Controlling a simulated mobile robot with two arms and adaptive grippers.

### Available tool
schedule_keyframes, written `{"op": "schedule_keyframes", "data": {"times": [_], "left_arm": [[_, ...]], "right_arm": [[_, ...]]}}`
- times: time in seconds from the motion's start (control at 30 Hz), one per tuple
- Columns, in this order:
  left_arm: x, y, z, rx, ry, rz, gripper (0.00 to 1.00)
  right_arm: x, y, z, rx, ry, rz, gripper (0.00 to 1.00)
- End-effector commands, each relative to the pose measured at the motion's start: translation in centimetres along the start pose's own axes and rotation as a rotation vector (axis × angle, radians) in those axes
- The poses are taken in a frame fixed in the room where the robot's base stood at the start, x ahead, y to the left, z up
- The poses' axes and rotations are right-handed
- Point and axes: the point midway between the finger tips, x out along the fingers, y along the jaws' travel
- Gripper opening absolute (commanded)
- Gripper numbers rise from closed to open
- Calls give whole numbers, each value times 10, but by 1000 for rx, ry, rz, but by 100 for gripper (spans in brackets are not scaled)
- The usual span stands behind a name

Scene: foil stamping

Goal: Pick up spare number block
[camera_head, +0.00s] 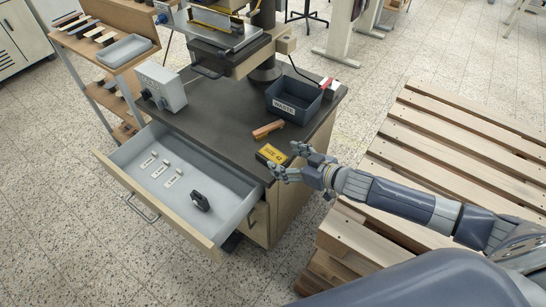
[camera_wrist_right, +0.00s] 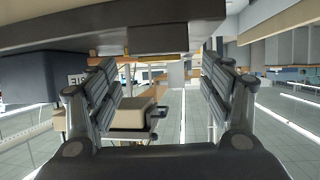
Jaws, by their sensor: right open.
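An open drawer (camera_head: 228,208) sticks out from the cabinet. Inside lie several small pale blocks (camera_head: 166,162) beside white labels (camera_head: 171,181); their markings are too small to read. A black object (camera_head: 199,201) stands nearer the drawer's front right. I cannot tell which item is the spare number block. My right gripper (camera_head: 286,160) is open and empty at the bench's right edge, beside a yellow box (camera_head: 271,153) marked with a size and apart from the drawer's contents. Its two spread fingers also show in the right wrist view (camera_wrist_right: 160,85). My left gripper is out of view.
The dark bench top (camera_head: 222,121) holds a brown block (camera_head: 268,130), a bin marked WASTE (camera_head: 294,108), a grey control box (camera_head: 161,87) and a press (camera_head: 232,45). A wooden pallet (camera_head: 440,140) lies right. A shelf rack (camera_head: 105,55) stands left.

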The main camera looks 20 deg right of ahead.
Motion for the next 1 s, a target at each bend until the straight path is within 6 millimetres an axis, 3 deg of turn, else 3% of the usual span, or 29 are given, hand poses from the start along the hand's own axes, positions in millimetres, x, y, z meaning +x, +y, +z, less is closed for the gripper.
{"op": "schedule_keyframes", "data": {"times": [0.3,0.6,0.9,1.0], "left_arm": [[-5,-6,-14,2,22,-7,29],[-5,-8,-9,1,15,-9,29],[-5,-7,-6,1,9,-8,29],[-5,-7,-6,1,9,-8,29]], "right_arm": [[41,-1,1,0,2,0,73],[44,-1,2,-1,1,0,71],[44,-1,2,0,1,0,3],[44,-1,-5,-2,13,-3,0]]}}
